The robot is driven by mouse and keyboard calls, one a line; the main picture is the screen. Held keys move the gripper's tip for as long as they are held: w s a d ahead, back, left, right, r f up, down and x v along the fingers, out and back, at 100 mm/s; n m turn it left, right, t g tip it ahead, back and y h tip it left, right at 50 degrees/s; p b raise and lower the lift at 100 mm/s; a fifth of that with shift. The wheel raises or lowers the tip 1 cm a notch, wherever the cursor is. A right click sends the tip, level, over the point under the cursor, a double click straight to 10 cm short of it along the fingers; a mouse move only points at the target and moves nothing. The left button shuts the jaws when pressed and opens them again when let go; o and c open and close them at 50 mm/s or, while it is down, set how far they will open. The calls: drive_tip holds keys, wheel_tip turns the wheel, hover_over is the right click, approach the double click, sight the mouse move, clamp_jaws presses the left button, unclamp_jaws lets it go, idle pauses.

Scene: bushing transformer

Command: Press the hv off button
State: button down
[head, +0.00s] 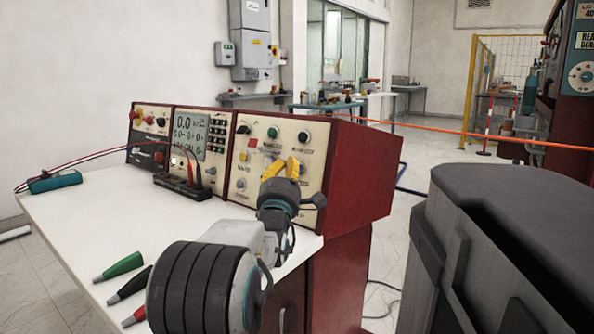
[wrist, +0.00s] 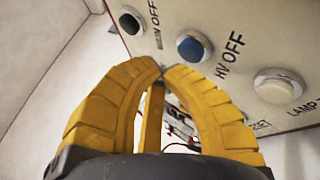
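The blue button (wrist: 192,47) with the label HV OFF beside it sits on the cream panel in the wrist view. My gripper (wrist: 163,72) has its two yellow fingers brought together at the tips, just below and left of the blue button in the picture. Nothing shows between the tips, and I cannot tell whether they touch the panel. In the head view my gripper (head: 284,162) is in front of the right control panel (head: 318,165) of the red console. I cannot make out the blue button there.
A black button (wrist: 132,22) and a white button (wrist: 277,86) flank the blue one. The white bench (head: 130,212) carries a black meter box (head: 182,187), a teal block (head: 55,182) and several coloured probes (head: 118,267). A dark grey body (head: 500,240) fills the right foreground.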

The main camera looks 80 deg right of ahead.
drive_tip(key=shift+s+d+f, duration=0.2)
drive_tip(key=shift+s+d, duration=0.2)
drive_tip(key=shift+d, duration=0.4)
idle(1.1)
drive_tip(key=shift+a, duration=0.15)
drive_tip(key=shift+w+a+r, duration=0.2)
drive_tip(key=shift+w+a, duration=0.1)
drive_tip(key=shift+a, duration=0.35)
idle(0.7)
